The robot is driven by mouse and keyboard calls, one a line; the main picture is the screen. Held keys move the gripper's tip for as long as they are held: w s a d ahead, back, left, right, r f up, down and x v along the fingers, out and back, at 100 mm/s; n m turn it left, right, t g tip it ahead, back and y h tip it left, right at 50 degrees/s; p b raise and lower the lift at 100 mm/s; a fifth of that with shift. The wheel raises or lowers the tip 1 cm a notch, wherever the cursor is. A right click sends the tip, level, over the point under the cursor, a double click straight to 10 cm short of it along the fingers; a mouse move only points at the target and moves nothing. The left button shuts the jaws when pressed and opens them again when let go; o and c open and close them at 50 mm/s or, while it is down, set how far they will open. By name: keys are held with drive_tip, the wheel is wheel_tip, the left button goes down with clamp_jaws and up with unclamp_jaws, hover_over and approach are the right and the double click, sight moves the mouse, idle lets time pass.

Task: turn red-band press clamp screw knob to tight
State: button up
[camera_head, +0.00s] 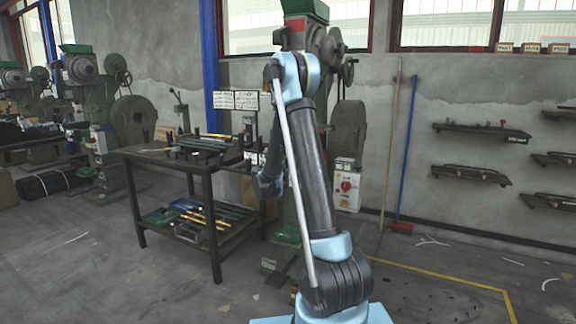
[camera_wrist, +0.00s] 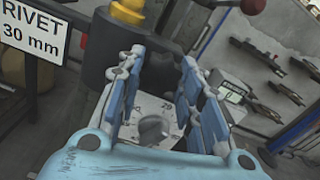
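In the head view, a dark press (camera_head: 348,125) with a green top stands by the wall, largely hidden behind my arm. A red patch shows near its top (camera_head: 297,24); I cannot tell whether it is the band. In the wrist view, a grey knob (camera_wrist: 153,129) sits on a light plate (camera_wrist: 172,108) with dark markings. My gripper (camera_wrist: 161,62) has its two blue fingers apart, one on each side of the plate and knob. Whether they touch the knob cannot be told. In the head view my gripper is hidden behind my arm.
A dark workbench (camera_head: 207,168) with tools stands left of my arm. A sign reading RIVET 30 mm (camera_wrist: 32,32) and a red ball handle (camera_wrist: 252,5) are near my gripper. Wall shelves (camera_head: 480,132) hang at right. The floor at front left is mostly clear.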

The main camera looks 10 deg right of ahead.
drive_tip(key=shift+c, duration=0.4)
drive_tip(key=shift+m, duration=17.7)
drive_tip(key=o, duration=1.1)
drive_tip(key=shift+w+f, duration=0.1)
drive_tip(key=shift+c, duration=0.2)
